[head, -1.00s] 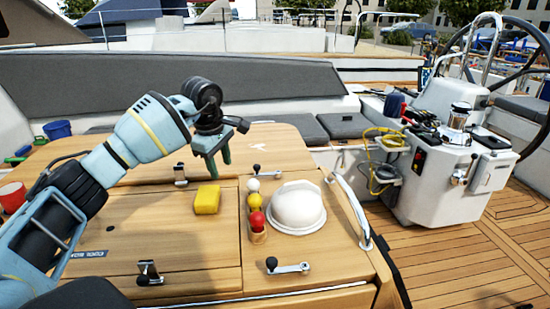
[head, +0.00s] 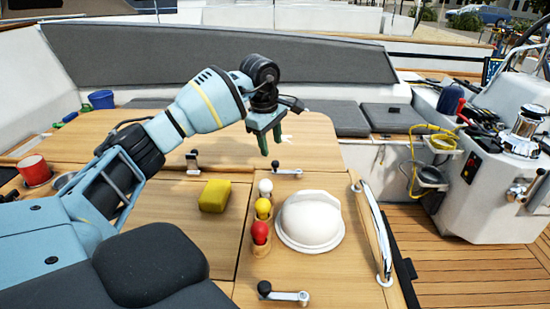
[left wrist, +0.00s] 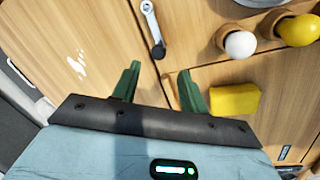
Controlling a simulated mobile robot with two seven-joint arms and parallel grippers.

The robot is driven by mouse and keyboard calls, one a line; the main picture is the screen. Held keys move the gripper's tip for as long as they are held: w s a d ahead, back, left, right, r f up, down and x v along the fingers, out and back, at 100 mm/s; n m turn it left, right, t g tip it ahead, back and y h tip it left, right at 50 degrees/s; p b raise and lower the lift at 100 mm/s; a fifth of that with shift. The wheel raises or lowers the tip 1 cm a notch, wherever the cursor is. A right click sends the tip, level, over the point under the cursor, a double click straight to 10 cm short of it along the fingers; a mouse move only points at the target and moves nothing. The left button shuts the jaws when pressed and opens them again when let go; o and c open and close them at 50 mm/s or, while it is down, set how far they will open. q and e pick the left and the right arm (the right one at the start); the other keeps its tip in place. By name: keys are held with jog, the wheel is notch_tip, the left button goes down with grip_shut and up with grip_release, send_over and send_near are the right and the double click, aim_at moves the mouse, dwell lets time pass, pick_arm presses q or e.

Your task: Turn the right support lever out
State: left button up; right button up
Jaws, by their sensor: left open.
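Two small silver levers with black knobs lie on the wooden table. The far lever (head: 287,170) is behind the white ball-topped peg; the near lever (head: 288,295) is at the front edge. I cannot tell which one is called the right support lever. My left gripper (head: 271,145) has green fingers and is open and empty. It hangs above the table, just behind and left of the far lever, apart from it. In the left wrist view the far lever (left wrist: 151,28) points its knob toward the space between the open fingers (left wrist: 158,70). My right gripper is not in view.
A yellow sponge (head: 214,196) lies left of the white, yellow and red (head: 260,233) pegs. A white dome (head: 310,220) and a metal handrail (head: 373,228) stand to the right. A red cup (head: 34,169) is at the left. The wood between sponge and front edge is clear.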

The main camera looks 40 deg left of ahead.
aim_at(274, 162)
pick_arm(q)
jog(key=f, duration=0.2)
jog(key=w+f, duration=0.1)
jog(key=f, duration=0.3)
jog(key=shift+w+f, duration=0.2)
jog(key=shift+w, duration=0.05)
jog(key=shift+c, duration=0.2)
grip_shut()
